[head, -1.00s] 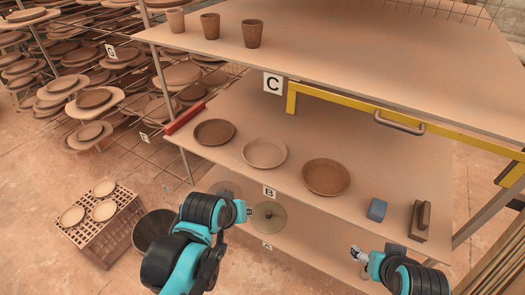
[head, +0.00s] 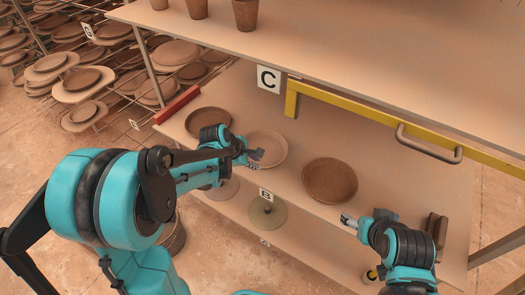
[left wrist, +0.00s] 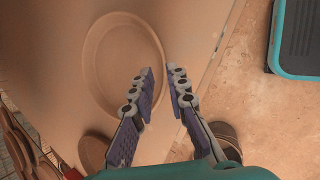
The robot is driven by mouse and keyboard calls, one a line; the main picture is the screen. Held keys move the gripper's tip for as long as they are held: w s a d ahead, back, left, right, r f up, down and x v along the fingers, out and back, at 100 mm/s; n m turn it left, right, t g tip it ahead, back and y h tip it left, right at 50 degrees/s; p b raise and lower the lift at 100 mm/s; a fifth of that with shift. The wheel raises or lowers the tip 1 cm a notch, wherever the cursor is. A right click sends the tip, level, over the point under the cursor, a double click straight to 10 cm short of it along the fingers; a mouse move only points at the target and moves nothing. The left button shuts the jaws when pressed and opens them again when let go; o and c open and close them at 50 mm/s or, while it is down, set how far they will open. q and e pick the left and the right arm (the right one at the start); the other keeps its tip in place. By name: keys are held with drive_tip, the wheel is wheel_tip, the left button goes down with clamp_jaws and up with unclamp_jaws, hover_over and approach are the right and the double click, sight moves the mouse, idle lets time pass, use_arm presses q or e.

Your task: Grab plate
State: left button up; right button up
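Three round plates sit in a row on the middle shelf in the head view: a dark brown one (head: 205,119) at left, a pale tan one (head: 272,143) in the middle and a brown one (head: 330,182) at right. My left gripper (head: 256,157) is over the near side of the tan plate and hides part of it. In the left wrist view the left gripper (left wrist: 160,72) is open and empty, with the tan plate's (left wrist: 118,60) rim appearing between its fingertips; contact cannot be told. My right gripper (head: 348,220) is at the shelf's front edge; its opening is unclear.
The upper shelf (head: 330,60) with cups and a yellow frame (head: 370,113) is above. A lower shelf holds a round disc (head: 268,212). Loaded racks (head: 70,80) stand left.

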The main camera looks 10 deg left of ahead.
sight(262, 167)
use_arm(q)
drive_tip(key=b+x, duration=0.2)
drive_tip(key=x, duration=0.3)
drive_tip(key=shift+d, duration=0.15)
drive_tip(key=shift+s, duration=0.15)
drive_tip(key=shift+c, duration=0.3)
drive_tip(key=shift+r, duration=0.1)
clamp_jaws()
drive_tip(key=shift+r, duration=0.1)
